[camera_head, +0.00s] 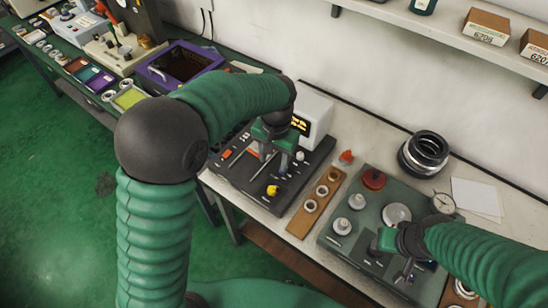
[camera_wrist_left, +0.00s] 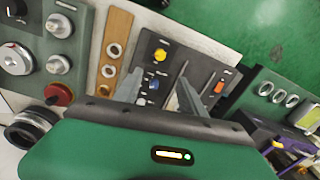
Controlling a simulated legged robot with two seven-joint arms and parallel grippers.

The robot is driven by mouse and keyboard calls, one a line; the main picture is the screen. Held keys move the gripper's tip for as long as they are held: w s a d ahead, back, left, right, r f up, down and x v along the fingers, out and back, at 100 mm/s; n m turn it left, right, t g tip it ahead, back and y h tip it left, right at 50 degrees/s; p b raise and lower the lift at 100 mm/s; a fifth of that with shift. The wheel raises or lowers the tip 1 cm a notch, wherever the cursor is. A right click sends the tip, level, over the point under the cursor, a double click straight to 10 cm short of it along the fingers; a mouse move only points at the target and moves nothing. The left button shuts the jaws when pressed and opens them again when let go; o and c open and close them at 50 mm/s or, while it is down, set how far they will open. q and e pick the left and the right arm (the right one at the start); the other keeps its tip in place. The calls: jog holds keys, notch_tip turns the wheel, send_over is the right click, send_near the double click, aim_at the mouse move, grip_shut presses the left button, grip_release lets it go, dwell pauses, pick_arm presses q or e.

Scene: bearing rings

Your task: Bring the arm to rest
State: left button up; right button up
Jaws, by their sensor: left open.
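My left arm comes in from the left, and its open, empty left gripper (camera_head: 274,163) is over the dark panel (camera_head: 236,178). In the left wrist view, the two grey fingers of this gripper (camera_wrist_left: 160,88) stand apart with the panel below them. A yellow knob (camera_head: 272,190) on the panel is near the fingers; it also shows in the left wrist view (camera_wrist_left: 160,55). My right gripper (camera_head: 398,266) is low over the green-grey panel (camera_head: 330,236) at the right. Its fingers are too small and dark to read.
A wooden strip (camera_head: 300,225) with several rings lies between the panels. Dark stacked rings (camera_head: 424,154) and white paper (camera_head: 476,197) are behind the green-grey panel. A box with a lit display (camera_head: 312,118) stands behind my left gripper. A shelf (camera_head: 450,32) is above.

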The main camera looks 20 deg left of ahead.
pick_arm(q)
jog(key=shift+r, duration=0.1)
dwell(0.3)
jog(key=s+a+f+n+t, duration=0.1)
jog(key=s+a, duration=0.2)
jog(key=s, duration=0.4)
jog(key=s+a+f+n+t, duration=0.1)
jog(key=s+a+f, duration=0.1)
jog(key=s, duration=0.6)
jog(key=shift+a+f+t, duration=0.25)
jog(key=shift+a+t, duration=0.05)
jog(key=shift+a, duration=0.2)
jog(key=shift+s, duration=0.1)
jog(key=shift+a, duration=0.1)
